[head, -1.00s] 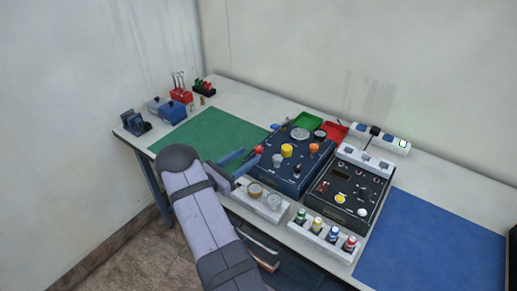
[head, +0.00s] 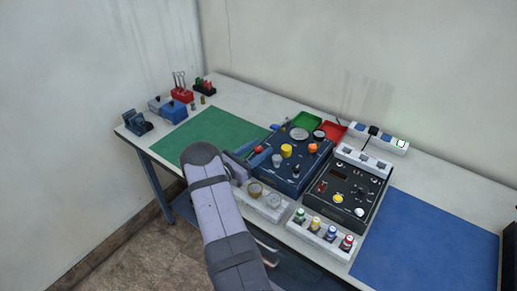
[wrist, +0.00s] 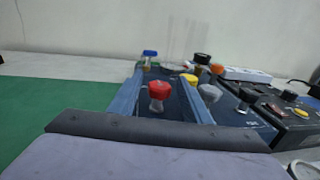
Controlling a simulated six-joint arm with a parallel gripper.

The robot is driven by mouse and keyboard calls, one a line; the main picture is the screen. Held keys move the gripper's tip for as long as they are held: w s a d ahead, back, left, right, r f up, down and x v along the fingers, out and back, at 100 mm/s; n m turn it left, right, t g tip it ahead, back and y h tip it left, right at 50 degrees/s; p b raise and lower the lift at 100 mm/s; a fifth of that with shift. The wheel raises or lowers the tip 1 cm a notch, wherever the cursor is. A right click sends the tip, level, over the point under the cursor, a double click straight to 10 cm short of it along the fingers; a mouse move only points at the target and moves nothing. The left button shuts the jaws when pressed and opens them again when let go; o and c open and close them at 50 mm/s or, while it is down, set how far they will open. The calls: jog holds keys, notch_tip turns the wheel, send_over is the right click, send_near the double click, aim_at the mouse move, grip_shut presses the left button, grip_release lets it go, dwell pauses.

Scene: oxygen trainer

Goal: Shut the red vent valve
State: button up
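The red vent valve (wrist: 158,88) is a red knob on a pale stem, upright at the near left of the blue panel box (head: 297,183). In the head view only a bit of its red cap (head: 259,149) shows beside my finger. My gripper (wrist: 161,76) is open, with its two blue fingers on either side of the red knob in the wrist view. I see gaps between the knob and both fingers; I cannot tell how deep the knob sits between them. In the head view my gripper (head: 247,158) is at the box's left edge.
A yellow knob (head: 286,150), an orange knob (head: 312,148) and a blue-capped valve (wrist: 149,56) stand near the red one. A white gauge block (head: 262,203) is close in front. A black panel (head: 345,190) is to the right. The green mat (head: 205,135) is clear.

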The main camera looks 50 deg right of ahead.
jog(key=c, duration=0.9)
jog(key=shift+c, duration=0.2)
jog(key=shift+f+g+b, duration=0.1)
jog(key=shift+g+b, duration=0.2)
jog(key=shift+b, duration=0.3)
jog(key=shift+m+g+b, duration=0.3)
jog(key=shift+m+b, duration=0.1)
jog(key=shift+b, duration=0.15)
jog(key=shift+m+g+b, duration=0.3)
jog(key=shift+g+b, duration=0.1)
jog(key=shift+b, duration=0.25)
jog(key=shift+r, duration=0.2)
jog(key=o, duration=1)
jog(key=shift+o, duration=0.2)
